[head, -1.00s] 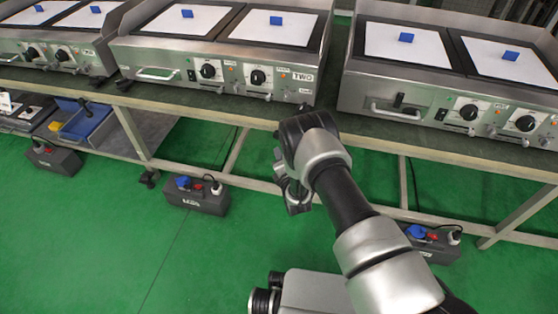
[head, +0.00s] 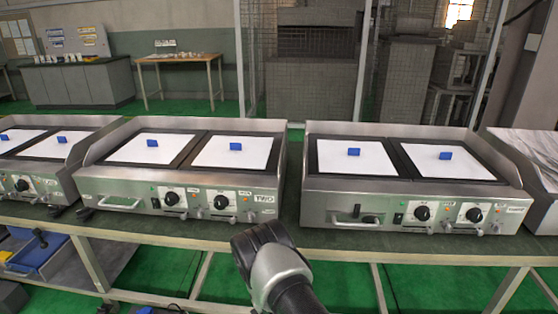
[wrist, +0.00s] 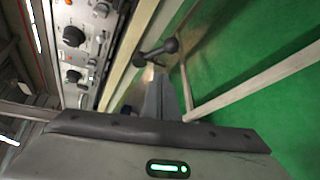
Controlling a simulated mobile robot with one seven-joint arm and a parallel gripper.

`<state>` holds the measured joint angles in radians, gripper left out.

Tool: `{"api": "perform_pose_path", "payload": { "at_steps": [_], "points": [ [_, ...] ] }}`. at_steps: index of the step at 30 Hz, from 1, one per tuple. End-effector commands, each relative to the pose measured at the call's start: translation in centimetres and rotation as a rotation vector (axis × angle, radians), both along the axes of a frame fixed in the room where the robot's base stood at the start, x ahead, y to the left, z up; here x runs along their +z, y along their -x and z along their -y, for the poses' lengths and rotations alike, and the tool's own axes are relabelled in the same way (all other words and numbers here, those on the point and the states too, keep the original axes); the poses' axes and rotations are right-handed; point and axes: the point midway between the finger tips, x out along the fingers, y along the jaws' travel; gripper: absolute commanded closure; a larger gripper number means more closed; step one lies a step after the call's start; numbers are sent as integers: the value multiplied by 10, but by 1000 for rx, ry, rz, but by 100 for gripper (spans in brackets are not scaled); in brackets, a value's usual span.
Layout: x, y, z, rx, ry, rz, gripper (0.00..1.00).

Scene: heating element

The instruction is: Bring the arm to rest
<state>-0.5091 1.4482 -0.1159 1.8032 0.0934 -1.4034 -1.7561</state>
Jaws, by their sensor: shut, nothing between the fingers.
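My arm (head: 272,270) shows at the bottom middle of the head view, in front of the bench edge and below the gap between two griddles. Its gripper is hidden from the head view by the arm. In the wrist view my gripper (wrist: 156,78) shows its fingers together, with nothing held between them. The gripper body with a green light fills the bottom of that view. The fingers point along the bench edge, with green floor to the right and a control panel with knobs (wrist: 73,37) to the left.
The griddle marked TWO (head: 205,195) and another griddle (head: 410,190) stand on the bench (head: 345,243), each with white sheets and blue blocks. A dark rounded fitting (wrist: 170,46) appears close beyond the fingertips. A frame bar (wrist: 255,82) crosses the floor side.

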Motion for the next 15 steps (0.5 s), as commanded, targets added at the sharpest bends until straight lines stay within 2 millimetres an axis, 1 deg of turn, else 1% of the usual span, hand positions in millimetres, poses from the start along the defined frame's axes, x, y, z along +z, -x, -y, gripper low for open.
{"api": "perform_pose_path", "payload": {
  "at_steps": [1, 2, 3, 5, 6, 7, 8, 9, 11, 12, 13, 14, 15],
  "points": [
    [25, -18, 2, -36, -45, -24, 100],
    [39, -27, 4, -59, -77, -50, 100],
    [57, -38, 7, -94, -123, -90, 100],
    [87, -52, 15, -152, -196, -153, 100],
    [107, -60, 21, -191, -245, -195, 100],
    [121, -64, 25, -219, -282, -225, 100],
    [137, -67, 30, -247, -319, -254, 100],
    [157, -70, 37, -285, -368, -292, 100],
    [187, -71, 49, -343, -440, -349, 100],
    [206, -69, 57, -381, -489, -387, 100],
    [222, -67, 63, -410, -525, -412, 100],
    [236, -63, 69, -440, -561, -438, 100],
    [255, -58, 77, -479, -610, -473, 100]
  ]
}}
